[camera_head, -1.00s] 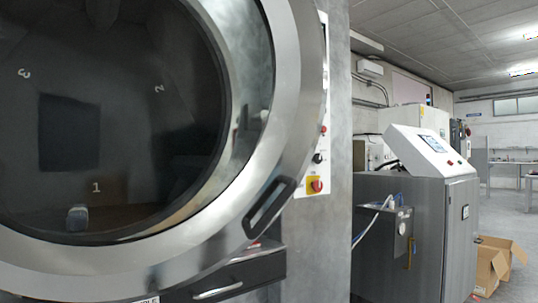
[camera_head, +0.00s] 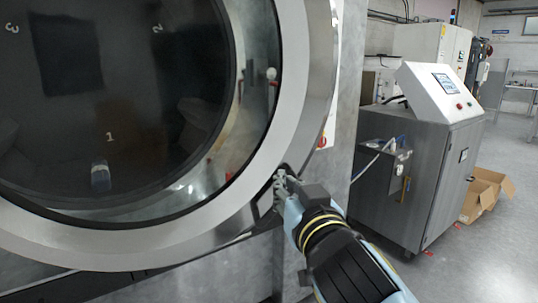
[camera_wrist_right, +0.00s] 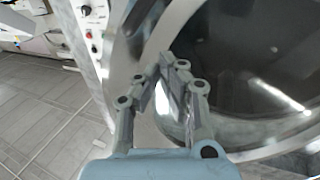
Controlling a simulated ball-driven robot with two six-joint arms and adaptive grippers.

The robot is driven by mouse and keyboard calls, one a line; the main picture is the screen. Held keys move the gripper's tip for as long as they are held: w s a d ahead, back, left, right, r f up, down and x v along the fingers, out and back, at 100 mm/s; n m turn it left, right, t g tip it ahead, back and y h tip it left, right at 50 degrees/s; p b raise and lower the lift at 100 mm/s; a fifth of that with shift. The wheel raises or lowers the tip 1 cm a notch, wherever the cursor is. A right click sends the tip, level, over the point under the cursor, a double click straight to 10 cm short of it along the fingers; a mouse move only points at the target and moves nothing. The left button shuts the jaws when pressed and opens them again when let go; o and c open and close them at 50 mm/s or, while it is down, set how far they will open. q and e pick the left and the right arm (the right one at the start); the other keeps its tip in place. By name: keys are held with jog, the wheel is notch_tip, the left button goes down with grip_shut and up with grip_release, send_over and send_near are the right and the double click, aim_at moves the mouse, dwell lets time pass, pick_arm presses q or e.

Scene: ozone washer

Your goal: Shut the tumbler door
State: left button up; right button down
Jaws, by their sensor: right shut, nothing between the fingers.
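The tumbler door (camera_head: 262,170) is a large round steel ring with a dark glass window, filling the left of the head view. It stands swung out somewhat from the machine front, with a gap at its right side. My right gripper (camera_head: 281,183) is at the ring's lower right, by the door handle, which it mostly hides. In the right wrist view my right gripper (camera_wrist_right: 170,66) has its fingertips together in front of the door ring (camera_wrist_right: 125,58). Nothing shows between them. Whether they touch the door I cannot tell. My left gripper is out of view.
A grey cabinet (camera_head: 425,185) with a tilted control panel (camera_head: 440,88) stands to the right. An open cardboard box (camera_head: 482,195) lies on the floor beside it. The floor at the far right is clear.

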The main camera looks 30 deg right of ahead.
aim_at(271, 163)
jog(key=x, duration=1.3)
jog(key=shift+w+f, duration=0.2)
jog(key=shift+w, duration=0.1)
